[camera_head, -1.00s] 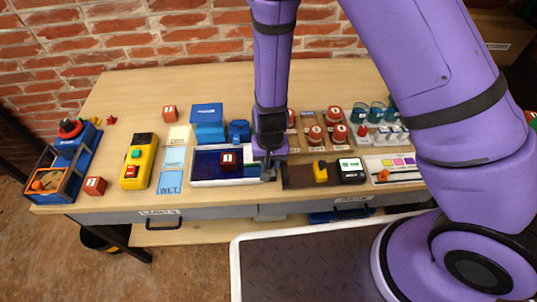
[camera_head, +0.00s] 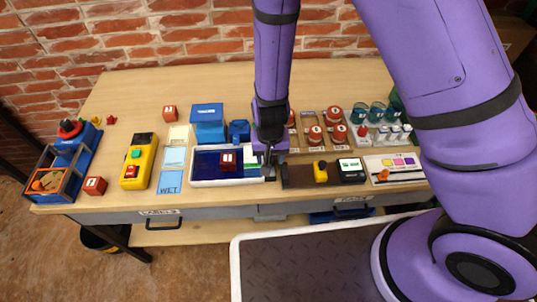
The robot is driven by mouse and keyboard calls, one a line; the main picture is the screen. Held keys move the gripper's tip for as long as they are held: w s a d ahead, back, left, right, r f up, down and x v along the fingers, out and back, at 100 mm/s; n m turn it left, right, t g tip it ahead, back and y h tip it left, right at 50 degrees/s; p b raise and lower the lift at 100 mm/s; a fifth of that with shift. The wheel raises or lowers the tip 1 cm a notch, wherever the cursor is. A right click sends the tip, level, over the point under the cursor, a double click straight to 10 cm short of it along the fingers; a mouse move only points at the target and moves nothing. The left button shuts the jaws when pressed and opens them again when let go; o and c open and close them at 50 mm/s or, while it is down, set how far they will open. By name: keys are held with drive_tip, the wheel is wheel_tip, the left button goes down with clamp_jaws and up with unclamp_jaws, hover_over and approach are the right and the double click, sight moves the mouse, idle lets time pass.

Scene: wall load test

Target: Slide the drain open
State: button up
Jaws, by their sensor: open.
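A shallow white-rimmed tray (camera_head: 207,183) with a dark blue inside stands near the front middle of the table. A dark red block with a white label (camera_head: 228,161) is in it. A white and green piece (camera_head: 251,160) is at its right end. I cannot make out which part is the drain slide. My gripper (camera_head: 269,173) points down at the tray's right end, beside the white and green piece. It is open, with no object visible between its fingers. Whether a finger touches the tray is too small to tell, and my wrist hides part of that end.
To the right are a dark mat (camera_head: 298,176) with a yellow piece (camera_head: 320,172) and a white-faced device (camera_head: 351,170). Blue boxes (camera_head: 207,121) stand behind the tray. Labelled cards (camera_head: 170,182) and a yellow button box (camera_head: 139,161) are left. The table's back is clear.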

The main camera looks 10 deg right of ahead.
sight(270, 161)
drive_tip(key=shift+r, duration=2.4)
drive_tip(key=shift+w+r, duration=0.1)
drive_tip(key=shift+r, duration=0.1)
drive_tip(key=d+r+t+y, duration=0.1)
drive_tip(key=d+r, duration=0.4)
drive_tip(key=r, duration=0.7)
drive_tip(key=d+r+t+y, duration=0.1)
drive_tip(key=d+r, duration=0.5)
drive_tip(key=r, duration=0.6)
drive_tip(key=s+d+r+t+h, duration=0.2)
drive_tip(key=s+d+r+t, duration=0.1)
drive_tip(key=s+d+r, duration=1)
drive_tip(key=shift+s+d+r, duration=0.35)
drive_tip(key=shift+s+r, duration=0.05)
drive_tip(key=shift+s, duration=0.45)
